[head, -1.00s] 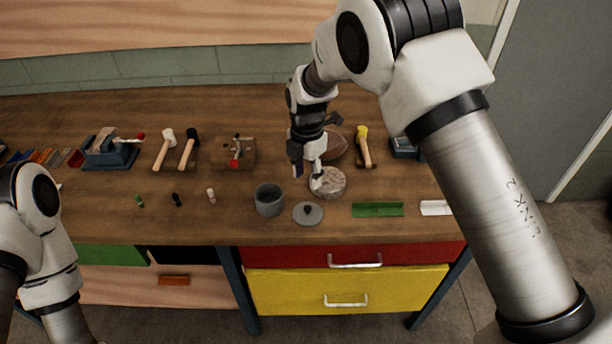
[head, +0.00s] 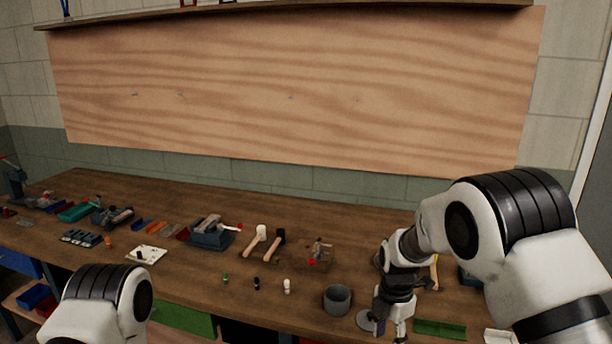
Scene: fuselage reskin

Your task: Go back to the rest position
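My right gripper (head: 390,322) hangs low over the right part of the wooden workbench, in front of a round grey lid (head: 366,319) and just right of a grey cup (head: 338,299). Its fingers point down. They are too small and partly cut off by the frame's lower edge, so I cannot tell whether they are open or hold anything. My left arm shows only as a white and black joint at the lower left. My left gripper is out of the picture.
The workbench (head: 180,268) carries two mallets (head: 264,243), a blue vise (head: 211,234), small bottles (head: 256,284), a white plate (head: 146,254) and a green strip (head: 440,328). A wooden panel (head: 290,90) covers the wall behind. Bare bench lies left of the bottles.

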